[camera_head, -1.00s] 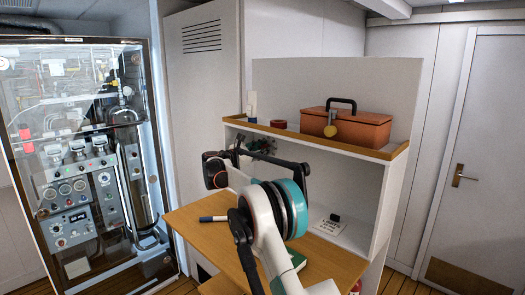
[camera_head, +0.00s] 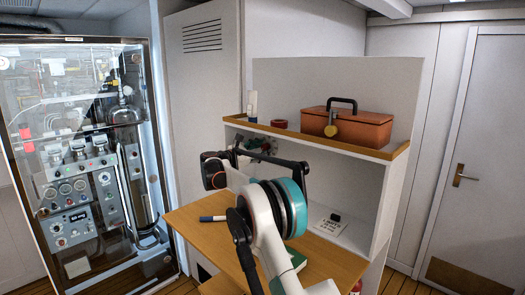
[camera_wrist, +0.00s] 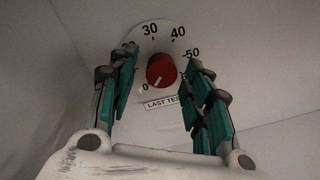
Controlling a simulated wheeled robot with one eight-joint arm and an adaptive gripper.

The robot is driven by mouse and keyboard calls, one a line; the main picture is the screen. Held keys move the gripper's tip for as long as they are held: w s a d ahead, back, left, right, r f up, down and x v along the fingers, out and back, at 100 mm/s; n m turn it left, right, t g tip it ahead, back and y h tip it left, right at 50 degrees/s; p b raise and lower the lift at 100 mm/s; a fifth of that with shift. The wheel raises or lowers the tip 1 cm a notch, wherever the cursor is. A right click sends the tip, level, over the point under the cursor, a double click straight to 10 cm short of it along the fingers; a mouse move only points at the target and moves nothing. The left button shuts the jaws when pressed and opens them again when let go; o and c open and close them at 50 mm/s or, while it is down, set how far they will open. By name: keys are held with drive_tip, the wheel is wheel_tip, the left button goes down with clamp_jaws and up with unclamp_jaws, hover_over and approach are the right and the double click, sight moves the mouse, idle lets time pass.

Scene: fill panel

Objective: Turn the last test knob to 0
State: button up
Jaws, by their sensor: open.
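The red last test knob (camera_wrist: 160,70) sits on a round white dial (camera_wrist: 150,42) in the wrist view. The dial's numbers include 0, 30, 40 and 50, with a "LAST TES…" label (camera_wrist: 162,103) below. The knob's white pointer mark is at its lower left, near the 0. My gripper (camera_wrist: 163,60) is open, its green-padded fingers on either side of the knob with gaps visible; I see no contact.
The shelf unit (camera_head: 395,190) has a top board holding an orange toolbox (camera_head: 360,128) and a red roll (camera_head: 279,124). A white label card (camera_head: 331,228) is on the right of the compartment. A marker (camera_head: 213,218) lies on the desk (camera_head: 190,225). A glass-fronted cabinet (camera_head: 80,160) stands left.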

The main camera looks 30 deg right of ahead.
drive_tip(key=v, duration=1.1)
drive_tip(key=shift+a, duration=0.2)
